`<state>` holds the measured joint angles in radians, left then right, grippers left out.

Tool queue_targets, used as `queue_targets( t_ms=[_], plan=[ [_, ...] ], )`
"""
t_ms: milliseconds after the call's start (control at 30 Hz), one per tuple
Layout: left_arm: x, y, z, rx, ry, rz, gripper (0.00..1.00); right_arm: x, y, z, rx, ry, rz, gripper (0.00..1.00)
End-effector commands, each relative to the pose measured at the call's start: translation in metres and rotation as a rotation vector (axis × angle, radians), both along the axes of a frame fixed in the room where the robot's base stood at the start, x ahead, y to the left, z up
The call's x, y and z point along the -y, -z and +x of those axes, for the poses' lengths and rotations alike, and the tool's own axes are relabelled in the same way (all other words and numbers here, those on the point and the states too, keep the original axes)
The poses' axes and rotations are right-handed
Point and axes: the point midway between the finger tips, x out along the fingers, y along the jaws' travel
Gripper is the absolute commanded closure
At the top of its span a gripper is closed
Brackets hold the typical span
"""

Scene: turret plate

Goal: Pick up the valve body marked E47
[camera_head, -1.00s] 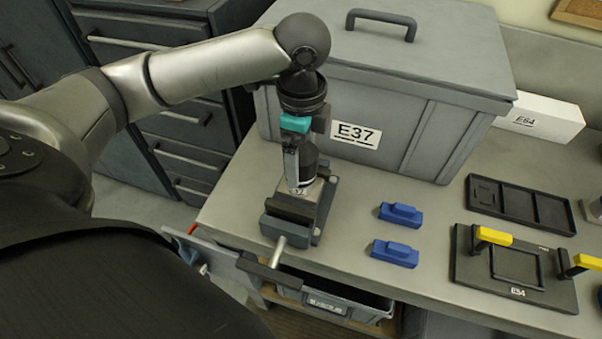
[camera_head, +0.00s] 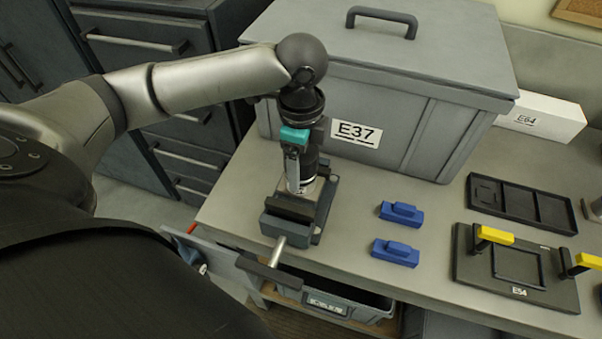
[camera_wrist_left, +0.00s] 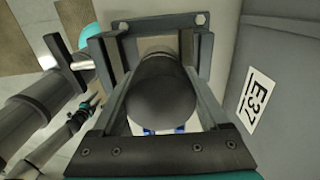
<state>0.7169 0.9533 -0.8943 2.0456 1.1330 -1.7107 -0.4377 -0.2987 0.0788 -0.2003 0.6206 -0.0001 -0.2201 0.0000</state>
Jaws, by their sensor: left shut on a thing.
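The part between my left gripper's fingers has a black rounded top, seen in the left wrist view (camera_wrist_left: 165,92), and a pale base sitting in a vise (camera_head: 318,232) near the bench's left front. I take it for the valve body; no E47 mark is readable on it. My left gripper (camera_head: 299,186) points down and is shut on this part, one finger on each side. The fingers and wrist hide much of it in the head view. My right gripper is not in view.
A large grey lidded box marked E37 (camera_head: 425,100) stands close behind the vise. Two blue blocks (camera_head: 401,213) (camera_head: 395,252) lie to the right, then a black tray (camera_head: 552,210) and a plate marked E54 (camera_head: 470,272). The vise handle (camera_head: 277,252) juts forward.

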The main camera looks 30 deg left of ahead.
Motion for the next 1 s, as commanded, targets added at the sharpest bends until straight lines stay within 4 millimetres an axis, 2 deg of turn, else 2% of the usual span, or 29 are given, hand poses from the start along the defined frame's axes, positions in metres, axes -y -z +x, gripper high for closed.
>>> queue_targets(
  t_ms=[33, 367, 833, 1000],
  plan=[
    [0.000, 0.000, 0.000, 0.000, 0.001, -0.001, 0.63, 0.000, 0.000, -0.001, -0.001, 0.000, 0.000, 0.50],
    [0.000, 0.000, 0.000, 0.000, 0.001, -0.001, 1.00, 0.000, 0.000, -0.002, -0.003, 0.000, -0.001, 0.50],
    [0.000, -0.002, 0.001, 0.003, 0.000, -0.001, 1.00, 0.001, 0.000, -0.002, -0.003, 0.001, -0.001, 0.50],
    [0.000, -0.012, 0.001, 0.005, 0.000, -0.002, 1.00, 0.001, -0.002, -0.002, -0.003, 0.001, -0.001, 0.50]
  ],
)
